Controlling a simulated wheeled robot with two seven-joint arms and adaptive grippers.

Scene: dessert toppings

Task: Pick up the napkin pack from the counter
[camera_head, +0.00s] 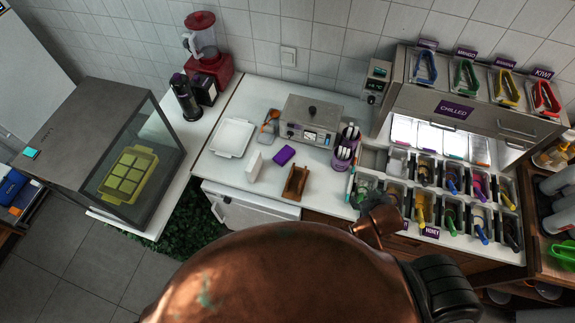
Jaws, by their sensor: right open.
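A small white upright block (254,165) stands on the white counter (222,172), left of a flat purple packet (283,155). Either could be the napkin pack; I cannot tell which for sure. Both are free of any gripper. A brown open holder (295,183) stands just right of them near the front edge. My right gripper (378,218) seems to be the small copper part at the counter's front edge, right of these things. It is open and apart from them; my large copper arm part hides much of it. My left gripper is not in view.
A grey machine (310,123) stands behind the packet, with a purple cup of utensils (346,148) to its right. A white tray (232,137) lies to the left. The topping station (452,112) with several bins fills the right side. A glass case (150,140) stands far left.

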